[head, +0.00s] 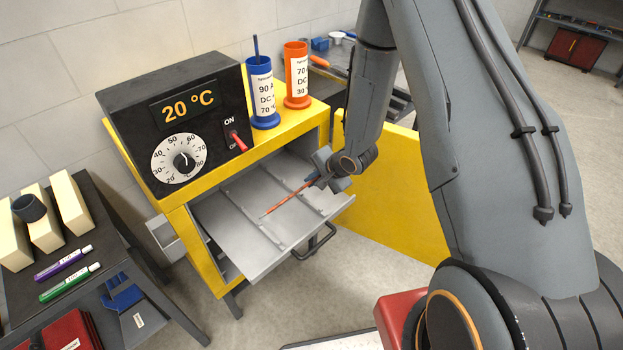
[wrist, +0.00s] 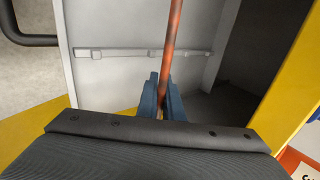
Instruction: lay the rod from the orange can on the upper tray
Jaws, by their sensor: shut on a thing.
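My gripper (head: 322,172) is shut on an orange-red rod (head: 288,193), which slants down to the left over the upper tray. In the wrist view the rod (wrist: 173,40) runs away from between my blue fingertips (wrist: 161,98). The grey upper tray (head: 235,215) is pulled out of the yellow cabinet and has raised rails across it; it also shows in the wrist view (wrist: 110,75). I cannot tell whether the rod touches the tray. The orange can (head: 297,75) stands on top of the cabinet, with no rod showing in it.
A blue can (head: 262,92) with a blue rod stands beside the orange can. A black control box (head: 180,125) reads 20 °C. The yellow door (head: 395,195) is open at the right. A dark side table (head: 100,235) with blocks and markers stands left.

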